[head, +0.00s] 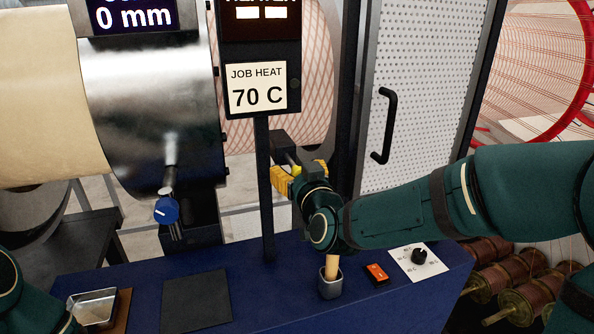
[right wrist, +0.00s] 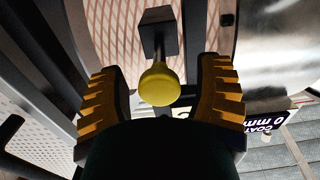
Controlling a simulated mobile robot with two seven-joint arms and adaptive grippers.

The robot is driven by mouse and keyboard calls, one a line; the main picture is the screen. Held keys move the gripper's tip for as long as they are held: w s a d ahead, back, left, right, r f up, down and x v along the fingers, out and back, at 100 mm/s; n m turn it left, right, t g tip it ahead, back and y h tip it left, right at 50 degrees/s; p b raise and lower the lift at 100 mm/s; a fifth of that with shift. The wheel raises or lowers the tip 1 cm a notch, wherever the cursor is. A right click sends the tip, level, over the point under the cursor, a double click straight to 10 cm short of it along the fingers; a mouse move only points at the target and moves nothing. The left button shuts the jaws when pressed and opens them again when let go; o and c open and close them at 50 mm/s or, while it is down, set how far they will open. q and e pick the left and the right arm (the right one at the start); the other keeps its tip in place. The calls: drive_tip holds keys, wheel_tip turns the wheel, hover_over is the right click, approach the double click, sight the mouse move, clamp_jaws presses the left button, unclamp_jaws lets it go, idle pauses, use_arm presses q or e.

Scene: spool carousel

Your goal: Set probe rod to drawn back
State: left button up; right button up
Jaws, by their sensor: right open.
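A yellow round knob (right wrist: 160,84) on a dark rod, which I take to be the probe rod, comes from a dark block (right wrist: 158,28) in the right wrist view. In the head view the block (head: 284,142) sits beside a dark post, in front of the patterned roll. My right gripper (head: 298,172) is open, its yellow fingers on either side of the knob. In the right wrist view both fingers stand apart from the knob, with gaps left and right. The knob is mostly hidden by the gripper in the head view. My left gripper is out of view.
A blue bench (head: 290,302) runs below, with a wooden-handled holder (head: 330,282), red switch (head: 376,273), black dial (head: 419,256), dark pad (head: 196,301) and metal tray (head: 94,307). A "JOB HEAT 70 C" sign (head: 257,87), blue knob (head: 166,210) and perforated door (head: 418,95) stand near.

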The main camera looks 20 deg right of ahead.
drive_tip(key=s, duration=0.7)
drive_tip(key=shift+s+d, duration=0.1)
